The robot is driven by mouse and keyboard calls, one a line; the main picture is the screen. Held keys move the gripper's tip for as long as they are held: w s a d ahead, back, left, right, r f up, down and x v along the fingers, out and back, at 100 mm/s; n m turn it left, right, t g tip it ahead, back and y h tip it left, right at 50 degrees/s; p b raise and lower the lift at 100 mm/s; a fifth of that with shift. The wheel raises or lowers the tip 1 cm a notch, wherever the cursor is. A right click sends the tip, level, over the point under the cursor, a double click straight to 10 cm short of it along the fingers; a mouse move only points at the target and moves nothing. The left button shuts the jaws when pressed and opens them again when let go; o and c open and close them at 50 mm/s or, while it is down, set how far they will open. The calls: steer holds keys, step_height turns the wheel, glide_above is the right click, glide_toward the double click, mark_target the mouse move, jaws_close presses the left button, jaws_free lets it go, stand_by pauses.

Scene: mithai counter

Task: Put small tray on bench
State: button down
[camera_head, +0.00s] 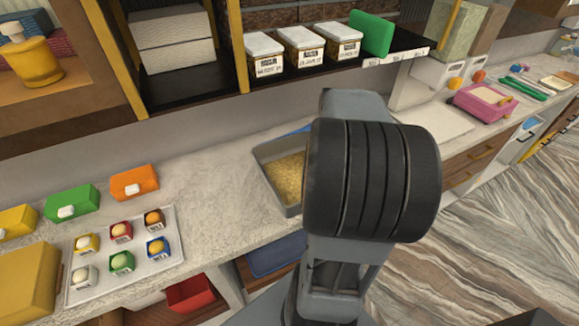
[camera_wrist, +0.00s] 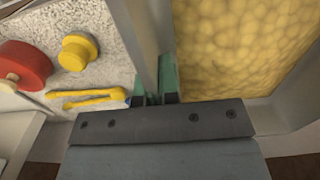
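The small tray (camera_head: 272,183) is grey with raised walls and holds a bumpy yellow filling. My fingers are hidden in the head view. I cannot tell whether the tray is resting or slightly raised.
A light tray of small sweet boxes (camera_head: 122,265) stands left on the counter, with green (camera_head: 72,202) and orange boxes (camera_head: 134,182) behind it. Lidded jars (camera_head: 303,48) line the shelf above. The wrist view shows yellow tongs (camera_wrist: 85,96) and a red round thing (camera_wrist: 24,64) beside the tray.

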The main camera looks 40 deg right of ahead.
mark_target(303, 165)
steer(key=w+a+f, duration=0.1)
steer(key=w+a, duration=0.1)
steer(key=w, duration=0.1)
steer(key=w+a+f+p, duration=0.1)
steer(key=w+a, duration=0.1)
steer(key=shift+w+f, duration=0.15)
steer(key=shift+f, duration=0.2)
steer(key=w+f, duration=0.1)
steer(key=w+a+f, duration=0.1)
steer(key=f, duration=0.1)
steer(key=w+a+f, duration=0.1)
steer(key=shift+w+a+f, duration=0.15)
steer(key=shift+f, duration=0.15)
steer(key=shift+w+a+f+p, duration=0.3)
steer(key=shift+w+f, duration=0.1)
steer(key=shift+f, duration=0.1)
steer(key=f, duration=0.3)
steer(key=shift+w+a, duration=0.2)
steer(key=shift+w, duration=0.1)
steer(key=shift+f, duration=0.45)
steer(key=shift+f, duration=0.2)
steer(key=c, duration=1.3)
jaws_free()
steer(key=shift+s, duration=0.1)
steer(key=shift+c, duration=0.2)
